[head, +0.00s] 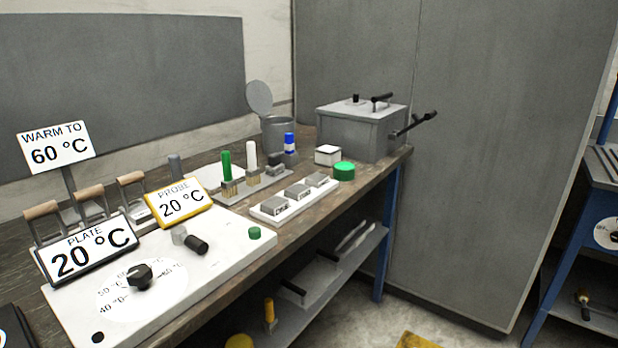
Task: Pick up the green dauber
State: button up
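The green dauber is most likely the upright green-handled stick (227,165), which stands on a grey tray (203,194) in the middle of the workbench. Its tan lower end is at the tray, and I cannot tell whether it sits in a holder. A similar white-handled stick (251,156) stands just to its right. A short green cylinder (344,172) sits farther right near the bench's right edge. My gripper is not in view.
The bench (303,224) carries a white control panel (165,285), several sign displays, a white tray with grey blocks (290,201), a blue-topped bottle (289,143), an open-lidded can (277,132) and a grey box with handles (360,128). Clear floor (385,308) lies right of the bench.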

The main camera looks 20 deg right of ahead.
aim_at(229, 184)
jog(key=l+u, duration=0.15)
jog(key=u, duration=0.5)
jog(key=l+u, duration=0.7)
jog(key=l, duration=0.25)
jog(key=l+u, duration=0.15)
jog(key=l, duration=0.35)
jog(key=l+u, duration=0.15)
jog(key=l, duration=0.4)
jog(key=k+l, duration=0.1)
jog(key=l, duration=0.25)
jog(key=k+l, duration=0.1)
jog(key=l, duration=1)
jog(key=i, duration=0.85)
